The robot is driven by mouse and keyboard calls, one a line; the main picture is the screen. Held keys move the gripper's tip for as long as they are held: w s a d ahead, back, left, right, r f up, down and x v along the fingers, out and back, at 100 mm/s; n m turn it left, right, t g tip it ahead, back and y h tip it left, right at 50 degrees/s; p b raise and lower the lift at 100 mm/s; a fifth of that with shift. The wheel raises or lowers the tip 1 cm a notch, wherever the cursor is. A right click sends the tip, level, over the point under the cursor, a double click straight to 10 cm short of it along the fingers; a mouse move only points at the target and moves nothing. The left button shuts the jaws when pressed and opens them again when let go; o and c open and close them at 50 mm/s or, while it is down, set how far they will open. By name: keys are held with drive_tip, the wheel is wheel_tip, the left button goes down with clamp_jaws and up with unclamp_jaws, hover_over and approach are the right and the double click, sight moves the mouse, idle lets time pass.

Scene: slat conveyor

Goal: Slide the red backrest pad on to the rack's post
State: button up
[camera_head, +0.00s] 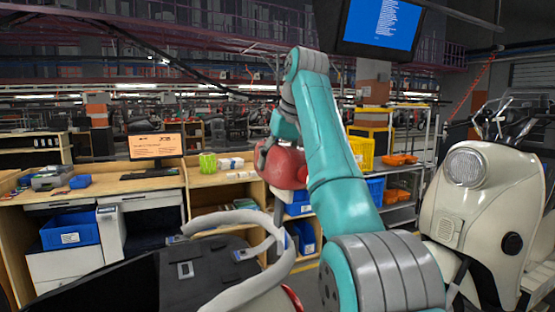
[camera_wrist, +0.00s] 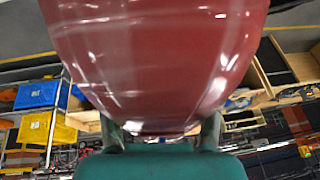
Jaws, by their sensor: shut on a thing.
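The red backrest pad (camera_head: 286,168) is held up in the air near the middle of the head view. It fills the upper middle of the wrist view (camera_wrist: 155,60), glossy and rounded. My gripper (camera_head: 268,148) is shut on the pad; in the wrist view its two fingers show at the pad's lower edge (camera_wrist: 161,130). A pale grey tubular rack (camera_head: 283,258) curves around the back of a black seat, lower and nearer than the pad. The pad is apart from the rack. I cannot clearly make out the rack's post.
A cream scooter (camera_head: 482,205) stands at the right. Behind are a wooden workbench (camera_head: 110,188) with a monitor (camera_head: 155,146), a shelf with blue bins (camera_head: 300,206), and a yellow crate (camera_head: 362,152). A blue-screened display (camera_head: 378,25) hangs above. The air above the black seat is clear.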

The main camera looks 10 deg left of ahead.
drive_tip(key=shift+s+a+f, duration=0.1)
drive_tip(key=shift+a+f, duration=0.05)
drive_tip(key=shift+f, duration=1.9)
drive_tip(key=o, duration=1.5)
